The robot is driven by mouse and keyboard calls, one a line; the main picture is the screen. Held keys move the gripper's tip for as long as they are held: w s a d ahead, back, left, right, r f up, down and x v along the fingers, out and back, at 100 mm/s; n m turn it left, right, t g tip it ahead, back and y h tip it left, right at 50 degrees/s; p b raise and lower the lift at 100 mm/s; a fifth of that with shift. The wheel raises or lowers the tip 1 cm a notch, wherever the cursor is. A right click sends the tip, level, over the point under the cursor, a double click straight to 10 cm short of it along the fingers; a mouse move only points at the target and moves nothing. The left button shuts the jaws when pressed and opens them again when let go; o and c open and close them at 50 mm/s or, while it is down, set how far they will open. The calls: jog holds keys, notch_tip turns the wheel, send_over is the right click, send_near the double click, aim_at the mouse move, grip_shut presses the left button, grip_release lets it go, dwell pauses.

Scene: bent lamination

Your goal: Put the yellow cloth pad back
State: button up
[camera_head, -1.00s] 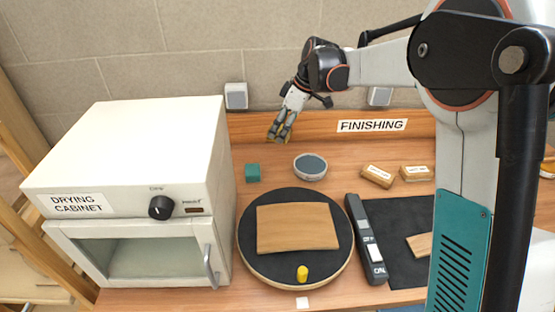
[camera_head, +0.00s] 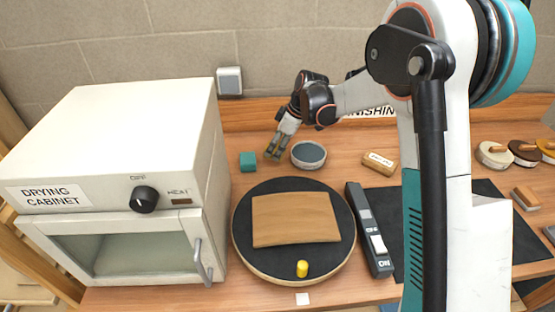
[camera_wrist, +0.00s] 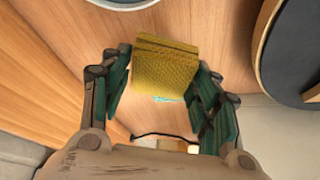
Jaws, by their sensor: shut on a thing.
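The yellow cloth pad (camera_wrist: 165,72) is between the fingers of my gripper (camera_wrist: 165,92) in the wrist view. It looks like a folded, woven block, and the green-lined fingers are shut on it from both sides. In the head view my gripper (camera_head: 272,155) points down at the back of the bench, between a teal block (camera_head: 248,161) and a round grey-topped tin (camera_head: 309,155). The pad is hard to make out there. I cannot tell whether it touches the bench top.
A turntable (camera_head: 242,238) holds a curved wooden sheet (camera_head: 295,218) and a yellow peg (camera_head: 302,268). A black switch bar (camera_head: 368,232) lies right of it. The drying cabinet (camera_head: 120,150) stands at left, door shut. A labelled wooden block (camera_head: 378,162) lies right of the tin.

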jog(key=shift+f+b, duration=0.6)
jog(key=shift+f, duration=1.75)
jog(key=shift+f, duration=0.2)
jog(key=o, duration=1)
jog(key=shift+r, duration=0.1)
jog(key=shift+r, duration=0.1)
